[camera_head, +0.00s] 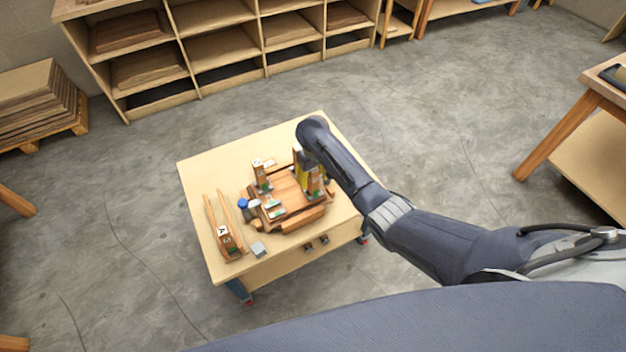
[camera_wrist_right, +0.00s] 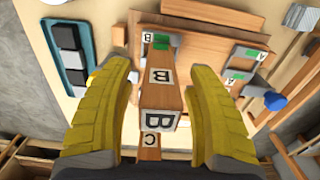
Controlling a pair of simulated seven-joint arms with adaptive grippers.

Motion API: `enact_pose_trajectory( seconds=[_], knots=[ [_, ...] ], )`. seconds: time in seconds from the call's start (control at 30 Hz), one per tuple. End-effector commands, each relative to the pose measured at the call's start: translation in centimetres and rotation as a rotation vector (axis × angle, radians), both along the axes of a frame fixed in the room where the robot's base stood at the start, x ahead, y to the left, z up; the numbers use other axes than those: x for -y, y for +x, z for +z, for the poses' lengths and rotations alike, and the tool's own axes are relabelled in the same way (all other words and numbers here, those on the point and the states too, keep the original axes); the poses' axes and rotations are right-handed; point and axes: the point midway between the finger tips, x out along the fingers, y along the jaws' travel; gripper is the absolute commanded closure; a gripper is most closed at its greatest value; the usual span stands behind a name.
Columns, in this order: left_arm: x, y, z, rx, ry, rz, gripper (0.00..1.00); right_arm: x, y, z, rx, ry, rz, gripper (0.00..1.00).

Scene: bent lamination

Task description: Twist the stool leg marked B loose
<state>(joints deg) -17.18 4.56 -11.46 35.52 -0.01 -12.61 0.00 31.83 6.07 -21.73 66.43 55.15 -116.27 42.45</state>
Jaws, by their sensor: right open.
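The wooden stool leg marked B (camera_wrist_right: 158,92) stands up toward the camera in the right wrist view, with a B label on its end and another on its side. My right gripper (camera_wrist_right: 165,90) is open, with its yellow fingers on either side of leg B and visible gaps between. In the head view the right gripper (camera_head: 303,178) is over the wooden stool seat (camera_head: 285,197), where leg B is hard to make out. Another leg (camera_head: 261,176) stands at the seat's left back. My left gripper is not in view.
The light wooden table (camera_head: 200,180) holds the work. Loose wooden legs, one marked A (camera_head: 223,232), lie at its left, near a blue-capped item (camera_head: 243,203) and a small grey block (camera_head: 258,249). A teal tray (camera_wrist_right: 67,55) with dark and light blocks lies left in the wrist view.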

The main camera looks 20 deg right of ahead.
Motion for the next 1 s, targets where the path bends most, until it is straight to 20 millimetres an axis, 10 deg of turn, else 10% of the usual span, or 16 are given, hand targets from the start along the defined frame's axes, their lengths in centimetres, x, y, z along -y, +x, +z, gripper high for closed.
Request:
enact_pose_trajectory(
  seconds=[0.57,1.0],
  knots=[
    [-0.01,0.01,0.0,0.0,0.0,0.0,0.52,0.07,0.02,-1.12,0.001,-0.002,0.0,0.43],
    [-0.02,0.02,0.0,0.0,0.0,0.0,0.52,0.07,0.02,-1.11,0.001,-0.001,0.0,0.94]
  ],
)
